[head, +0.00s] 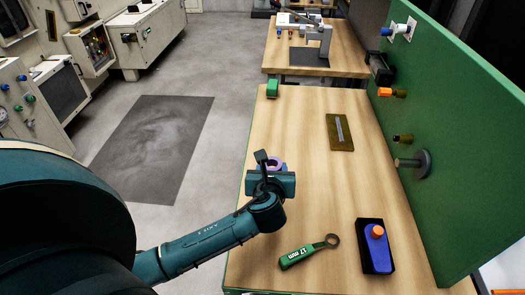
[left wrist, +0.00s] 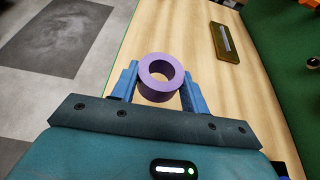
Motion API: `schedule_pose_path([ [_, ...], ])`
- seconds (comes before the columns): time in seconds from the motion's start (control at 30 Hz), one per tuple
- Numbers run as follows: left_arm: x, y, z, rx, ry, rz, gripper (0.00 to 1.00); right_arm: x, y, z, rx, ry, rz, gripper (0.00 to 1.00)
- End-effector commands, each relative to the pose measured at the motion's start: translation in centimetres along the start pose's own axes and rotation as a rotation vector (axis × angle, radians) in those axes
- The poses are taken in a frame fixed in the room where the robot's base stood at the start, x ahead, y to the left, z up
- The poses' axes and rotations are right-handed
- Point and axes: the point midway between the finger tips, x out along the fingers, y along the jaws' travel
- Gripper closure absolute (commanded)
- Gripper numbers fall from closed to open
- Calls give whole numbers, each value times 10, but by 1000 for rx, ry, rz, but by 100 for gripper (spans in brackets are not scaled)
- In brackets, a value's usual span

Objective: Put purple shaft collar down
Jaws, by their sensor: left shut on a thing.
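The purple shaft collar (left wrist: 160,94) is a thick ring held between the two blue fingers of my left gripper (left wrist: 160,88) in the left wrist view. In the head view the collar (head: 276,163) shows only partly, behind my left gripper (head: 270,170), over the left part of the wooden workbench (head: 300,128). I cannot tell whether the collar touches the bench top. My right gripper is not in view.
A green-handled 17 mm wrench (head: 309,252) and a blue item with an orange knob (head: 377,249) lie at the near end. An olive plate (head: 340,132) lies farther back. A green panel (head: 450,130) walls the right side. The middle of the bench is clear.

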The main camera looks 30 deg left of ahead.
Motion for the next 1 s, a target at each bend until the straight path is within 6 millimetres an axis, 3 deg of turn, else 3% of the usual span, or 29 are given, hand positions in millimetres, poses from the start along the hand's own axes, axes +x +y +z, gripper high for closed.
schedule_pose_path([
  [0.17, 1, -2, -3, 16, -7, 2, 82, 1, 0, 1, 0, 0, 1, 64],
  [0.4, 18, -1, -43, 20, -6, 2, 82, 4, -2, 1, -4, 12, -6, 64],
  [0.8, 36, -1, -88, 18, -5, 2, 82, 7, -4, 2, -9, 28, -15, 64],
  [1.0, 38, -1, -91, 16, -7, -1, 82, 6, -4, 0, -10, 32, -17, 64],
])
